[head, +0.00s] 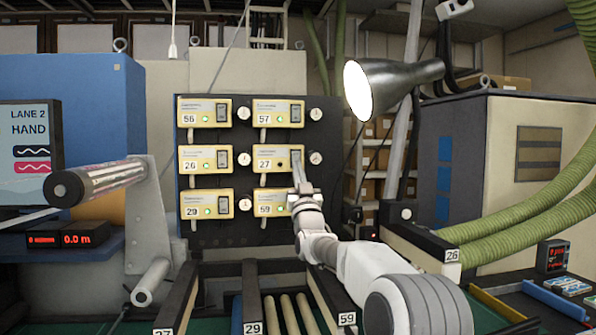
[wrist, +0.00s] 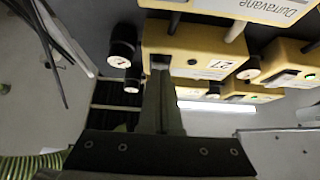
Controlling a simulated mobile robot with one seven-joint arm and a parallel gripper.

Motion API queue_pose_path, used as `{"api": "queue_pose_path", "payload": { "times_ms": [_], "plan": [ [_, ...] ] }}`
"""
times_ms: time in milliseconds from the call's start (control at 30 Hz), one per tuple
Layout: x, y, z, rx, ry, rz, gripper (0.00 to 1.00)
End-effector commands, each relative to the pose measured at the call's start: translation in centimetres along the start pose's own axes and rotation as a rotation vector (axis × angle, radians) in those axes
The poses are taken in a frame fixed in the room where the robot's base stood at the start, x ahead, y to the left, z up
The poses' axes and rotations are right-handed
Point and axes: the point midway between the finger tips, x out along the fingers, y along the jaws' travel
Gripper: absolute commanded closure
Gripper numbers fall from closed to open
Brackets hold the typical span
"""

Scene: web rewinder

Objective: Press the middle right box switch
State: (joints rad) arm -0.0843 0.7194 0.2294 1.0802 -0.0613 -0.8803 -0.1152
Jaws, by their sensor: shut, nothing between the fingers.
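The middle right box (head: 268,153), yellow and labelled 27, is on a dark panel with two columns of three boxes. Its switch (head: 296,157) is on its right side. Its small lamp looks dark, while other boxes show green. My gripper (head: 296,172) is shut and empty, with its tips at the lower part of this switch. In the wrist view the box (wrist: 205,50) appears upside down, and my gripper fingers (wrist: 160,75) reach its edge where the dark switch sits. The tips hide part of the switch. I cannot tell whether they touch or press it.
The top right box (head: 268,107) and bottom right box (head: 264,197) sit close above and below. Round gauges (head: 316,158) stick out beside the boxes. A lit lamp (head: 362,90) hangs to the upper right. Rollers (head: 290,312) lie below the panel.

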Motion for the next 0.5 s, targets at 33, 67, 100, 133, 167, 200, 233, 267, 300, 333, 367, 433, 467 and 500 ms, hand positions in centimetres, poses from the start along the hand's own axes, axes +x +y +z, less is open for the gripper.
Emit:
{"api": "queue_pose_path", "payload": {
  "times_ms": [33, 67, 100, 133, 167, 200, 233, 267, 300, 333, 367, 433, 467, 500],
  "plan": [
    [0.0, 0.0, 0.0, 0.0, 0.0, 0.0, 1.0],
    [0.0, 0.0, 0.0, 0.0, 0.0, 0.0, 1.0],
    [0.0, 0.0, 0.0, 0.0, 0.0, 0.0, 1.0],
    [0.0, 0.0, 0.0, 0.0, 0.0, 0.0, 1.0],
    [-0.1, 0.0, 0.1, 0.0, 0.0, 0.0, 1.0],
    [-0.1, 0.0, 0.3, 0.0, 0.0, 0.0, 1.0],
    [-0.1, 0.0, 0.5, 0.0, 0.0, 0.0, 1.0],
    [-0.2, 0.0, 0.7, 0.0, 0.0, 0.0, 1.0],
    [-0.2, 0.0, 0.8, 0.0, 0.002, 0.0, 1.0],
    [-0.2, 0.0, 1.0, 0.0, 0.001, 0.0, 1.0],
    [0.2, 0.0, 0.5, 0.0, 0.001, 0.0, 1.0],
    [0.2, 0.0, 0.5, 0.0, -0.001, 0.0, 1.0],
    [0.2, 0.0, 0.6, 0.0, -0.002, 0.0, 1.0],
    [0.2, 0.0, 0.6, 0.0, -0.002, 0.0, 1.0]
  ]
}}
